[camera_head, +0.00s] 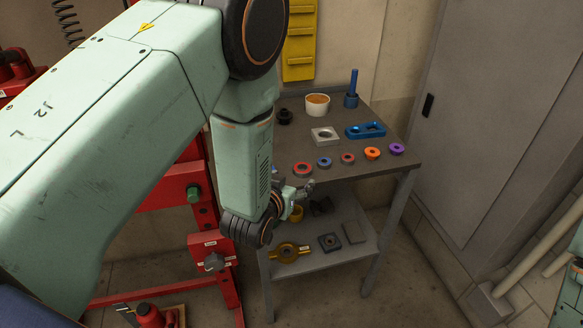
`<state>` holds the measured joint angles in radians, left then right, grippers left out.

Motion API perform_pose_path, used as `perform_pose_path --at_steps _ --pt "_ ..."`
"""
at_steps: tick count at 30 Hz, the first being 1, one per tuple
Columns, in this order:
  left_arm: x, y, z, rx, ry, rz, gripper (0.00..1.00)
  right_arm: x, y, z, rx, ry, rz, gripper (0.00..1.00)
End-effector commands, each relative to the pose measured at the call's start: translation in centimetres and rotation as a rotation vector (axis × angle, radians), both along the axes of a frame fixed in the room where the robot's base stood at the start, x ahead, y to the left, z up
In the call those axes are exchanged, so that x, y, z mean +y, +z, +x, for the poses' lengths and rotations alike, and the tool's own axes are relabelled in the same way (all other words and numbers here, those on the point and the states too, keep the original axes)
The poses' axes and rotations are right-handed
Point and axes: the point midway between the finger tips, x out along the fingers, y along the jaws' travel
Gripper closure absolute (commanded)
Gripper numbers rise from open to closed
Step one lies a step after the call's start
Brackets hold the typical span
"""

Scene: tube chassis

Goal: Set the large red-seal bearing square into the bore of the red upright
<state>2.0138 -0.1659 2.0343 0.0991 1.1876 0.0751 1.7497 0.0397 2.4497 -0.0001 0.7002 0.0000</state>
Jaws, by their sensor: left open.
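The large red-seal bearing (303,170) lies flat at the left front of the grey cart's top, a ring with a red seal. A smaller red-ringed bearing (347,158) lies further right. My left gripper (303,190) is open and empty, in front of the large bearing near the cart's front edge, apart from it in the picture. The red upright (206,190) stands left of the cart as part of a red frame. My left arm covers much of it, and I cannot make out its bore. My right gripper is not in view.
A grey cabinet (490,110) stands at right.

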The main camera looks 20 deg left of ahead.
Motion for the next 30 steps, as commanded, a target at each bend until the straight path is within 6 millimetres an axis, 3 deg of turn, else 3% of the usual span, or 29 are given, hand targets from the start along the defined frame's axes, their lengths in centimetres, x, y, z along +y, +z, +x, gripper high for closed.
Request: perform_pose_path --at_steps 21,30 --pt "0.4 -2.9 6.7 -0.009 -0.003 -0.004 0.25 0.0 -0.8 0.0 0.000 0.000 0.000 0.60" --pt "0.6 -3.1 7.2 -0.008 -0.002 -0.004 0.25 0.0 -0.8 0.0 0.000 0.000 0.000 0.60"
